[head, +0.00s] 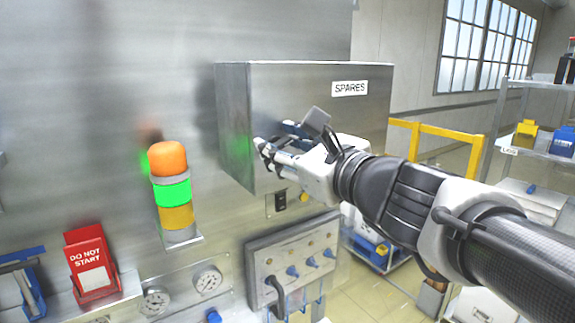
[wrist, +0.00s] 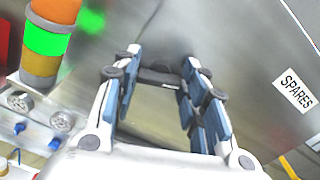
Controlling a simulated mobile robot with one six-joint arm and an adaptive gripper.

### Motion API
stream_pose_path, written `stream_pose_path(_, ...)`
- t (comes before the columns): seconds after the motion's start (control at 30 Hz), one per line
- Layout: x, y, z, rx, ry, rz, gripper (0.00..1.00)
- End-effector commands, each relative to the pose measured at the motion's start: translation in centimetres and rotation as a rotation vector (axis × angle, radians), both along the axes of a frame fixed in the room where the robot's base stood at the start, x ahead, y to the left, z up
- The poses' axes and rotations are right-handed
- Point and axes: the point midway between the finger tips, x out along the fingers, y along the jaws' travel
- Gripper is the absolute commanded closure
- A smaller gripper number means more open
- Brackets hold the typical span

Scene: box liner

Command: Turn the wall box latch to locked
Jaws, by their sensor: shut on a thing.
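The wall box (head: 300,80) is a grey metal box labelled SPARES, fixed to the steel wall in the head view. Its brushed face also shows in the wrist view (wrist: 240,50). My gripper (head: 272,138) is at the box's lower front, reaching in from the right. In the wrist view, the latch (wrist: 158,76) is a dark bar lying across between the two fingertips of my gripper (wrist: 162,62), and the gripper is shut on it. In the head view the fingers and wrist hide most of the latch, and its locked or unlocked marking cannot be read.
A signal tower (head: 172,190) with its green band lit stands left of the box. A red DO NOT START holder (head: 90,262) and gauges (head: 207,279) are lower left. A switch panel (head: 295,258) sits below my gripper. Shelves (head: 515,150) and a yellow rail (head: 450,131) are right.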

Motion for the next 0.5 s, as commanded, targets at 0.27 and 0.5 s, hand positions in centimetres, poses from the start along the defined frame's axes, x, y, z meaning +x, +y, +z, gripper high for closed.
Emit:
stream_pose_path(0.27, -0.08, 0.1, -0.51, -0.218, -0.151, 0.0, 0.84)
stream_pose_path(0.5, -0.09, 0.13, -0.56, -0.407, -0.278, -0.001, 0.84)
